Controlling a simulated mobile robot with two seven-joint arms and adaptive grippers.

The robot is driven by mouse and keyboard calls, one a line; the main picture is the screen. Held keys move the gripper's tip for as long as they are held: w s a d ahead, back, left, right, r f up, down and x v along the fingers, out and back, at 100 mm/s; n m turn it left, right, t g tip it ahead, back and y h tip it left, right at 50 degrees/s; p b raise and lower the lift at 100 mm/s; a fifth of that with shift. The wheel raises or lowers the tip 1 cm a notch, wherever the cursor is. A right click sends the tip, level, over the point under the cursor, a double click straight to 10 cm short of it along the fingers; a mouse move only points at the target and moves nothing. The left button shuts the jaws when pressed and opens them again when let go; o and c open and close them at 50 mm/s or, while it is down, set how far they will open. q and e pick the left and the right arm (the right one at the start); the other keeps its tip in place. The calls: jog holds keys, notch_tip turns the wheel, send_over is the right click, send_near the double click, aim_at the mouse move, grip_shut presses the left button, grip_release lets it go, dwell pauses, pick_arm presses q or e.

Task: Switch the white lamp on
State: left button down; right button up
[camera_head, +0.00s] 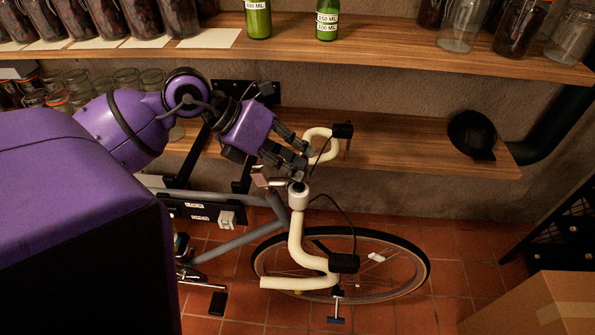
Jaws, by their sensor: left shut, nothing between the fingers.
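A bicycle with cream handlebars (299,240) stands below the shelves. A small white cylindrical piece (298,195) sits at the middle of the handlebars; it looks like the white lamp, but I cannot tell for sure. No lit glow shows on it. My left gripper (301,165) is shut and empty. Its fingertips are just above the white piece in the picture; I cannot tell whether they touch it. My purple left arm reaches in from the left. My right gripper is not in view.
A wooden shelf (400,48) above holds jars and green bottles (327,20). A lower shelf (410,145) carries a dark round object (472,135). A cardboard box (535,305) is at the lower right. Tiled floor (455,240) is open right of the front wheel (418,270).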

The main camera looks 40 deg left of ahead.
pick_arm(q)
notch_tip(320, 180, up, 5)
jog(key=p, duration=0.2)
jog(key=shift+r+p, duration=0.15)
jog(key=shift+p, duration=0.2)
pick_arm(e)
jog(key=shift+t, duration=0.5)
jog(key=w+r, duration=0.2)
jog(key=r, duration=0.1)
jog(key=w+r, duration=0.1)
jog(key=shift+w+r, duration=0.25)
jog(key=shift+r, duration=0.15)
